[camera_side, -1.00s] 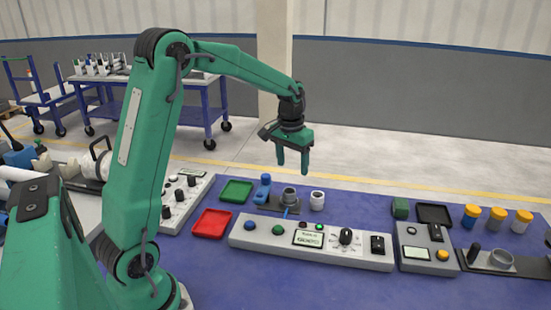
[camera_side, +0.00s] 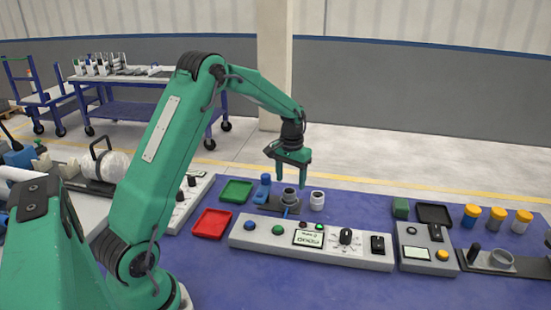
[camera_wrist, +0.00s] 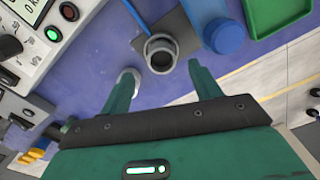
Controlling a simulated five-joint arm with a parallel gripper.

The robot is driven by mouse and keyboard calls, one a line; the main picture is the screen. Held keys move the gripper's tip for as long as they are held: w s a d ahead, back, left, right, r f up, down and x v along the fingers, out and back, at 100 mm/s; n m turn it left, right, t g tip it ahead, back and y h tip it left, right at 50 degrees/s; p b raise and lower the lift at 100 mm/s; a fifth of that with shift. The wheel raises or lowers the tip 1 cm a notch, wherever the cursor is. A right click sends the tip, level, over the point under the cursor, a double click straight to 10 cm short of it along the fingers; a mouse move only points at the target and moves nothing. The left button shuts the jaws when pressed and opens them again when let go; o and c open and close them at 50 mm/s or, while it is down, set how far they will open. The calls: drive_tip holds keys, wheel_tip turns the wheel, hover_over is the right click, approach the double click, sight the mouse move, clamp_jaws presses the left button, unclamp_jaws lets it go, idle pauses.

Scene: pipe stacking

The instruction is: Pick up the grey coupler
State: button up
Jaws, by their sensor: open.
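The grey coupler (camera_side: 290,196) is a dark grey ring-shaped piece, standing upright on a dark plate (camera_side: 266,205) beside a blue upright part (camera_side: 263,188). In the wrist view the coupler (camera_wrist: 161,53) shows its round opening, between and slightly beyond my fingertips. My gripper (camera_side: 292,183) points down, open and empty, just above the coupler in the side view. In the wrist view my gripper (camera_wrist: 161,68) has its two green fingers spread apart. The left finger there partly hides a white cup-like piece (camera_wrist: 126,76).
The white piece (camera_side: 317,200) stands close to the coupler's right. A long control panel (camera_side: 300,245) lies in front. Green (camera_side: 236,191) and red (camera_side: 211,223) trays sit to the left.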

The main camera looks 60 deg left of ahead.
sight(289, 191)
drive_tip(key=shift+f, duration=0.25)
drive_tip(key=shift+a+f, duration=0.1)
drive_tip(key=shift+f, duration=2.45)
drive_tip(key=c, duration=1.1)
drive_tip(key=shift+c, duration=0.2)
drive_tip(key=shift+r, duration=0.1)
